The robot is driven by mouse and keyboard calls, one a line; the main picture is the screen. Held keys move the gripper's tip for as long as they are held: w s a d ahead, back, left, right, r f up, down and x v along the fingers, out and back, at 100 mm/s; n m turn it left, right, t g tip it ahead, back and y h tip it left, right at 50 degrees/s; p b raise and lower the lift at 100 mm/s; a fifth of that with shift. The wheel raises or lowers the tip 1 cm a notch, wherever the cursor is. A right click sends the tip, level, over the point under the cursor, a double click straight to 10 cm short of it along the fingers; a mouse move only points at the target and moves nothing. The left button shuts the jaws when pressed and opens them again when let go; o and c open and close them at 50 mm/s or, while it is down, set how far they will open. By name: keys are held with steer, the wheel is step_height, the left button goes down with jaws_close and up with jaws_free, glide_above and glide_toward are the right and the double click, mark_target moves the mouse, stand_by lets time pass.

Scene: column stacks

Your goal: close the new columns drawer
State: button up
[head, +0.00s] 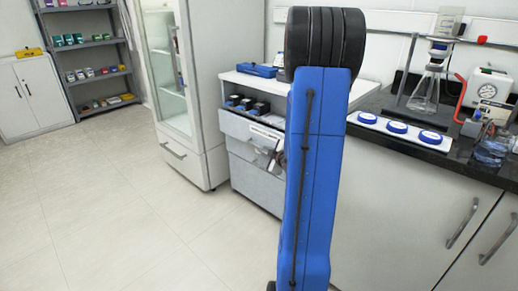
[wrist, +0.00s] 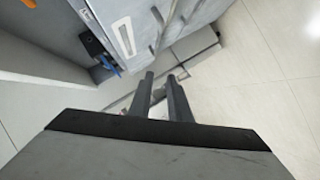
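The drawer (head: 238,125) is the top one of a grey-white cabinet and stands pulled out, with dark and blue boxes showing inside. In the wrist view its grey front (wrist: 100,22) carries a pale label and a bar handle (wrist: 161,18). My gripper (wrist: 160,76) has two dark fingers standing apart, close to the drawer front below the handle. I see nothing clearly held between them. In the head view my blue arm hides the right part of the drawer and most of the gripper. Whether the fingers touch the front cannot be told.
Lower drawers (head: 252,170) of the cabinet look shut. A blue case (head: 257,70) lies on its top. A glass-door fridge (head: 170,75) stands to the left, and a dark counter (head: 455,150) with lab glassware is at right. The floor at left is clear.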

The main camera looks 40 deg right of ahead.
steer(key=n+t, duration=0.1)
steer(key=t, duration=0.1)
glide_toward(261, 148)
steer(key=x, duration=1.2)
steer(key=shift+a, duration=0.1)
jaws_close()
